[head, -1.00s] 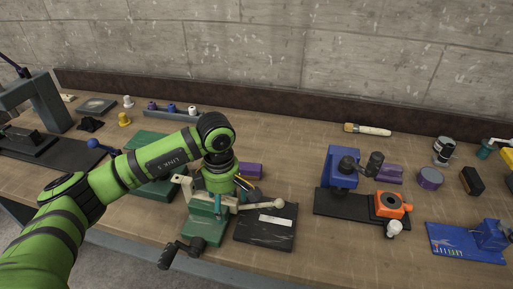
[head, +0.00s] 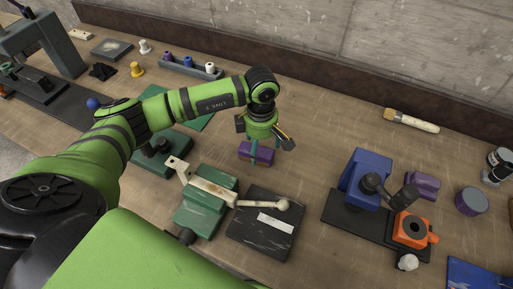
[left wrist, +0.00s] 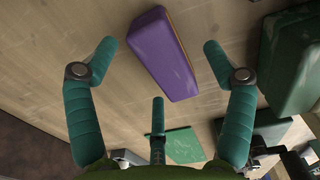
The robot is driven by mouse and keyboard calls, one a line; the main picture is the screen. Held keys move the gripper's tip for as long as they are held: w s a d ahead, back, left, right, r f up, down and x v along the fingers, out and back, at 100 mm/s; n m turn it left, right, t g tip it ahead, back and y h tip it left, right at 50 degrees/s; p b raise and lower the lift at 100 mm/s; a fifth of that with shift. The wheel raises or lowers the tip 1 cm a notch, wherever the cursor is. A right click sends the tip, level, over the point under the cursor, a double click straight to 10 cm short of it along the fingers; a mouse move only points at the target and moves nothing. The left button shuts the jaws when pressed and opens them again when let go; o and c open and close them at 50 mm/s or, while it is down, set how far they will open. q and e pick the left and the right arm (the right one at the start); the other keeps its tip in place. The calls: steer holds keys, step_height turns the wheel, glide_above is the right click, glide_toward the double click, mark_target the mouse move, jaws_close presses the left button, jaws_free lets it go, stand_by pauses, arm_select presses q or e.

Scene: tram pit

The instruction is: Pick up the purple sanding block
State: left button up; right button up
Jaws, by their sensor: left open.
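The purple sanding block (head: 259,156) lies on the wooden bench behind the green vise, below my left gripper (head: 264,143). In the left wrist view the block (left wrist: 162,55) is a long purple bar with a thin brownish layer along one edge. My left gripper (left wrist: 160,47) is open, its teal fingers spread to either side of the block and apart from it in that picture. How high the fingers are above the bench is hard to tell. In the head view the gripper partly hides the block. My right gripper is not in view.
The green vise (head: 205,208) and a black plate (head: 268,225) stand in front of the block. A blue vise (head: 367,180), another purple piece (head: 423,184) and an orange part (head: 412,229) are to the right. Bare bench lies between the block and the brush (head: 411,121).

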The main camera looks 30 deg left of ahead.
arm_select(q)
step_height(320, 180, down, 2)
steer(key=shift+w+f, duration=0.2)
steer(key=shift+f, duration=0.1)
steer(key=c, duration=1.3)
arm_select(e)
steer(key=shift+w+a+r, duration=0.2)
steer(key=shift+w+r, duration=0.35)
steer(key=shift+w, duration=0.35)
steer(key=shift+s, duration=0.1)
